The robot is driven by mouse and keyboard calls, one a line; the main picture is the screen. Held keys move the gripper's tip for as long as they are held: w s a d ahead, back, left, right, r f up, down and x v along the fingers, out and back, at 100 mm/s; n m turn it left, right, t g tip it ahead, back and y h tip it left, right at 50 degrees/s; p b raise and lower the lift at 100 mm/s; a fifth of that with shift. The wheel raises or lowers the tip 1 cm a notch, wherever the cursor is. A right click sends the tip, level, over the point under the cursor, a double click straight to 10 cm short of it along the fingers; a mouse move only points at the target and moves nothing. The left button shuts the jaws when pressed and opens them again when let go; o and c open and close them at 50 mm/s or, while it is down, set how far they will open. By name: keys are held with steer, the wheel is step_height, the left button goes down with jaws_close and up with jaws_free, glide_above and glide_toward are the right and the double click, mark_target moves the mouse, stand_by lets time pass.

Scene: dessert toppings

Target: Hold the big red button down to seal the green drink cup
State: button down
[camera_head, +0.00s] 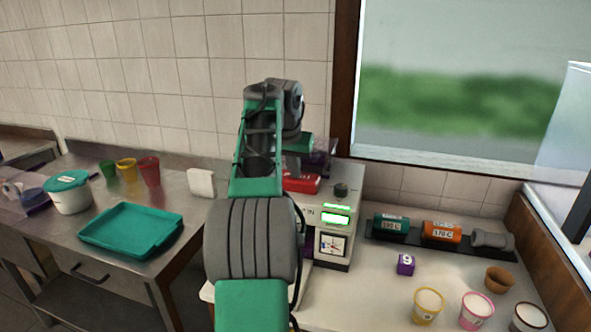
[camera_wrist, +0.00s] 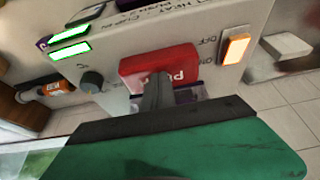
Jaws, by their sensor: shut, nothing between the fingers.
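The big red button (camera_wrist: 160,63) with white lettering sits on the pale sealing machine (camera_wrist: 200,22) in the wrist view. It also shows in the head view (camera_head: 302,182), partly behind my arm. My gripper (camera_wrist: 160,80) is shut and empty, its fingertips at the button's lower edge in the wrist view; I cannot tell whether they press it. In the head view my arm hides the fingers. No cup is visible in the machine. A green cup (camera_head: 108,169) stands on the left counter, by a yellow cup (camera_head: 127,171) and a red cup (camera_head: 149,171).
The machine has an orange lit switch (camera_wrist: 235,49), a dark knob (camera_head: 341,190) and green lit displays (camera_head: 335,220). A teal tray (camera_head: 130,232) and lidded pot (camera_head: 69,191) are at left. A purple cube (camera_head: 405,264) and several small tubs stand at right.

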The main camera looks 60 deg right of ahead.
steer(key=shift+a+f, duration=0.25)
steer(key=shift+f, duration=0.55)
steer(key=shift+s+a+r, duration=0.15)
steer(key=shift+a+r, duration=0.05)
steer(key=shift+a, duration=0.3)
steer(key=shift+s+a+r, duration=0.15)
steer(key=shift+a+r, duration=0.6)
steer(key=shift+a, duration=0.3)
steer(key=shift+d, duration=0.1)
step_height(320, 180, up, 8)
steer(key=a+p, duration=0.1)
steer(key=p, duration=0.6)
steer(key=shift+r+p, duration=0.15)
steer(key=shift+p, duration=0.15)
